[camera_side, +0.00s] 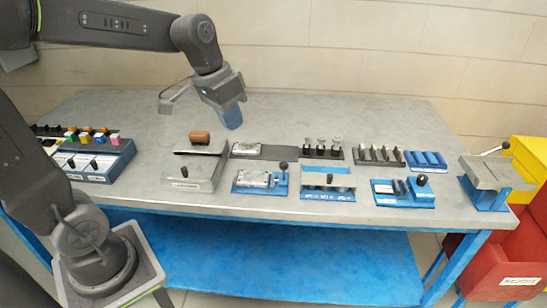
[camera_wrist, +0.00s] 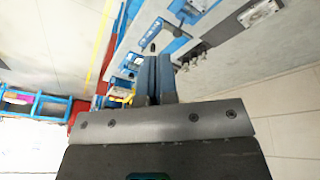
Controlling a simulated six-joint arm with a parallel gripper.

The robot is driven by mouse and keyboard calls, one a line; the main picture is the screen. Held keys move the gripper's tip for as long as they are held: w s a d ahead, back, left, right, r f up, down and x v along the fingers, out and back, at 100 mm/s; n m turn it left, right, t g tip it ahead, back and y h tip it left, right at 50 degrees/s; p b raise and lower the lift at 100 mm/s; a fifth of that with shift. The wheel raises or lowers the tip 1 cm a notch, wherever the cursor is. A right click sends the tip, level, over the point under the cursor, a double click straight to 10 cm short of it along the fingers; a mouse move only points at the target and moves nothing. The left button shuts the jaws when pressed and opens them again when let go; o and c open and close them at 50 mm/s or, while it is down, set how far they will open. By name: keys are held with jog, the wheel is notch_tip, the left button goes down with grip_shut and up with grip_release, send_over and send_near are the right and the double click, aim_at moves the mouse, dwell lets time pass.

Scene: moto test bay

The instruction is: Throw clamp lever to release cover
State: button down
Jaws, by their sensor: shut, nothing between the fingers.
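Two fixtures show a lever with a black ball knob, and I cannot tell for sure which one is the clamp. One is a blue base with a silver block (camera_side: 252,181) at the front middle of the bench; its knobbed lever (camera_side: 283,167) stands upright at its right end. My gripper (camera_side: 232,120) is shut and empty, above the back of the bench, apart from both. Its fingers (camera_wrist: 157,75) are together in the wrist view.
Several small blue fixtures fill the bench's right half, including a knobbed one (camera_side: 405,192). A blue button panel (camera_side: 95,160) is at left. Red and yellow bins (camera_side: 500,270) stand beyond the right end.

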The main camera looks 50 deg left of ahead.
jog(key=w+a+f+g+h, duration=0.1)
jog(key=w+a+f, duration=0.3)
jog(key=w+a, duration=0.3)
jog(key=g+h, duration=0.1)
jog(key=h, duration=0.1)
send_near(284, 172)
jog(key=a+f, duration=0.1)
jog(key=s+a+f, duration=0.1)
jog(key=a+f, duration=0.1)
jog(key=shift+a+f, duration=0.25)
jog(key=shift+f, duration=0.1)
jog(key=d, duration=0.2)
jog(key=d+f, duration=0.1)
jog(key=shift+w+d, duration=0.35)
jog(key=shift+d, duration=0.25)
jog(key=shift+y, duration=0.3)
jog(key=shift+s+d+t, duration=0.3)
jog(key=shift+d+t, duration=0.05)
jog(key=shift+t, duration=0.05)
jog(key=shift+s+d+f+y, duration=0.15)
jog(key=shift+s+d+y, duration=0.15)
jog(key=shift+s+d, duration=0.05)
